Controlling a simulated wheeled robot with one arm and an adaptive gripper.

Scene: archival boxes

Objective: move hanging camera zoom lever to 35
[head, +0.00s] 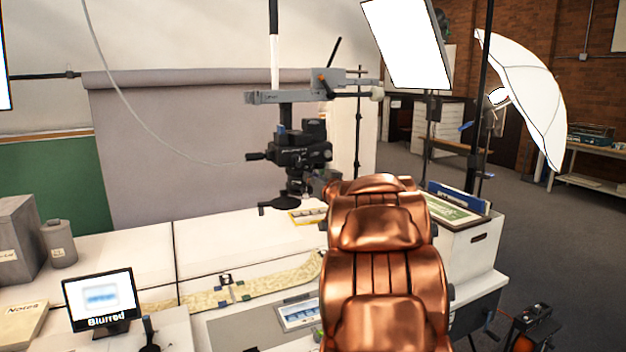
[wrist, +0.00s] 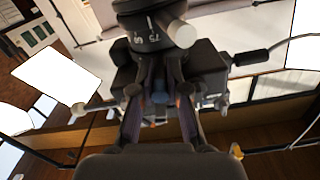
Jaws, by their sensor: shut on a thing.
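The hanging camera (head: 300,150) is black and hangs lens-down from a horizontal bar over the table. In the wrist view its dark lens ring (wrist: 148,38) carries white scale marks; I cannot read which value the lever is at. A pale cylindrical knob (wrist: 180,34) sticks out beside the ring. My gripper (wrist: 159,66) has its fingers drawn together at the ring, shut on what appears to be the zoom lever, which the fingers mostly hide. In the head view my copper arm reaches to the camera's right side and hides much of the gripper.
A monitor (head: 100,301) reads "Blurred". A long map-like strip (head: 275,283) lies on the white table (head: 120,250) beneath the camera. A white box (head: 468,245) with folders stands right of my arm. Lights and an umbrella (head: 530,95) stand behind. A cable (wrist: 280,48) runs from the camera.

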